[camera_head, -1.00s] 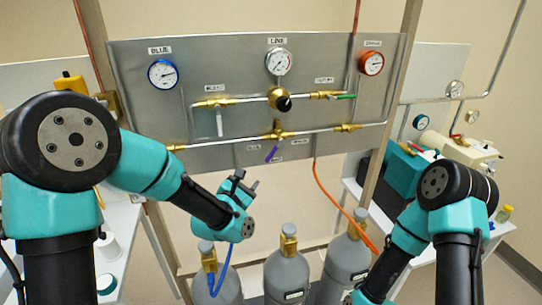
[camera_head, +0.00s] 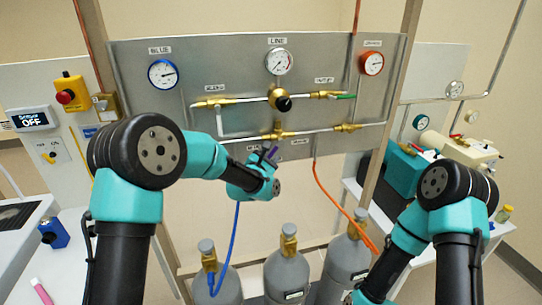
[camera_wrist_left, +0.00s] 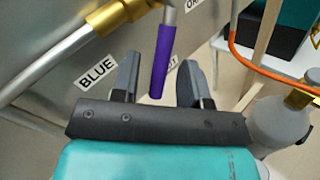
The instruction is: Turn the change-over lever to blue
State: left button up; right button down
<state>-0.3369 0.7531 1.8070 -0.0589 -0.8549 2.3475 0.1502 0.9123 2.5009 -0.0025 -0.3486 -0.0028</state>
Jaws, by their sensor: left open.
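The change-over lever has a purple handle (camera_wrist_left: 161,62). It also shows in the head view (camera_head: 271,153), hanging below a brass fitting (camera_head: 277,133) on the panel's lower pipe. My left gripper (camera_head: 264,162) is at the lever. In the left wrist view its two fingers (camera_wrist_left: 157,78) are open, one on each side of the handle, with gaps visible on both sides. The BLUE label (camera_wrist_left: 97,70) lies left of the handle.
The grey panel (camera_head: 220,60) carries gauges, pipes and other valves, including a white-handled one (camera_head: 219,122) and a green-handled one (camera_head: 343,97). An orange hose (camera_head: 325,190) hangs to the right. Several gas cylinders (camera_head: 287,275) stand below. A red-button box (camera_head: 70,93) is at left.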

pick_arm(q)
jog(key=shift+x, duration=0.75)
jog(key=shift+c, duration=0.2)
grip_shut()
